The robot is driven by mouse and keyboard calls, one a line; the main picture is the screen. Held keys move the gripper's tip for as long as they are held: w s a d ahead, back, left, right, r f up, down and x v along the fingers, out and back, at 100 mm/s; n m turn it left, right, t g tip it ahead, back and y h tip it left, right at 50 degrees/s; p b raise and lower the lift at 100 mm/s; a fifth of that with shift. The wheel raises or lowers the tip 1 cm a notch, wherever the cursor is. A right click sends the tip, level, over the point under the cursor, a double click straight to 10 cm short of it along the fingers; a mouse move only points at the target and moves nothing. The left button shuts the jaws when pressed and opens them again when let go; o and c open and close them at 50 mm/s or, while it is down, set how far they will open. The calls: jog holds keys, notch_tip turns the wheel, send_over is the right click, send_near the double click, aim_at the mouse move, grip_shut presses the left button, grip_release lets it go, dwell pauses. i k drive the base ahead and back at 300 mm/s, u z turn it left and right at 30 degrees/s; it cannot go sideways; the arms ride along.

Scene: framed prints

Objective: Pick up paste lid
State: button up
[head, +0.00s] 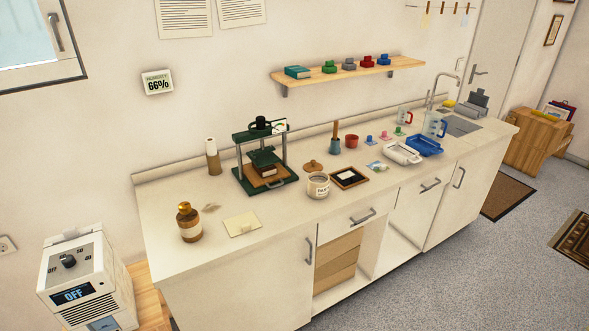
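The paste lid looks to be the round brown lid with a small knob (313,166), lying on the white counter (285,222) in the head view. It lies just behind a pale jar with a dark-lettered label (318,187). The jar stands upright and open, with pale contents showing at its top. The lid is apart from the green press on its left. My gripper is not in view.
A green press (266,150) stands left of the lid. A dark-framed tray (349,179) lies right of the jar. A brown bottle (188,225) and cream card (243,224) are at the left. A wooden shelf (345,74) hangs above. The front-left counter is mostly clear.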

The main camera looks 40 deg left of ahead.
aim_at(310, 167)
jog(key=u, duration=1.5)
